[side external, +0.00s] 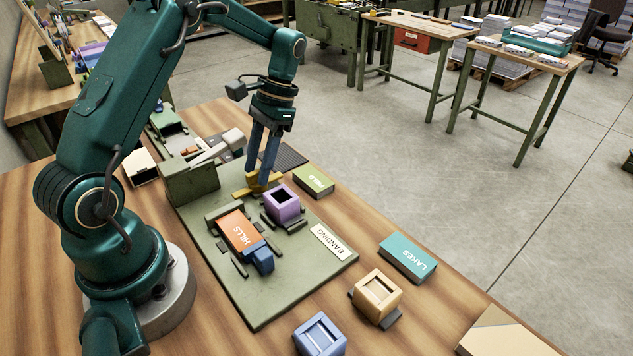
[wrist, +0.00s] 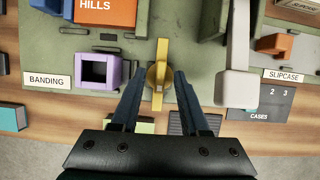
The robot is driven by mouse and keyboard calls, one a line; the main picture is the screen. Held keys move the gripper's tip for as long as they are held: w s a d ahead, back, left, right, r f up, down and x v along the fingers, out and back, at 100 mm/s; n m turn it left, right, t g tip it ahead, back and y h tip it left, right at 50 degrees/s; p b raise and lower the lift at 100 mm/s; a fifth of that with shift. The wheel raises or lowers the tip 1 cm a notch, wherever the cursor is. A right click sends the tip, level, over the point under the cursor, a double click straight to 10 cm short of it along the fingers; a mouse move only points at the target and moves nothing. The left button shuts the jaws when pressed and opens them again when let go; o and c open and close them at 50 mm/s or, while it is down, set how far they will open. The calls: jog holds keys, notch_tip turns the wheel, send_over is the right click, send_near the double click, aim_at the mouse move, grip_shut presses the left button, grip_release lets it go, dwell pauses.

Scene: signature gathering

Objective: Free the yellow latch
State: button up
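The yellow latch (wrist: 159,86) is a slim bar with a rounded middle, standing on the green banding plate (wrist: 58,60). In the side view the latch (side external: 249,189) shows low at my fingertips, partly hidden by them. My gripper (wrist: 159,72) is open, with one blue finger on each side of the latch and a visible gap to it on both sides. In the side view my gripper (side external: 263,178) points down at the latch; contact cannot be told there.
A purple square holder (side external: 282,204) stands close beside the latch. An orange HILLS block (side external: 238,231) with a blue end piece (side external: 260,259) lies on the plate. A pale-ended lever (wrist: 237,80) is right of my fingers in the wrist view. A green FIELD block (side external: 314,181) lies nearby.

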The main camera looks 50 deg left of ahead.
aim_at(257, 171)
jog(key=shift+v, duration=2)
jog(key=shift+w+r, duration=0.2)
jog(key=shift+r, duration=0.3)
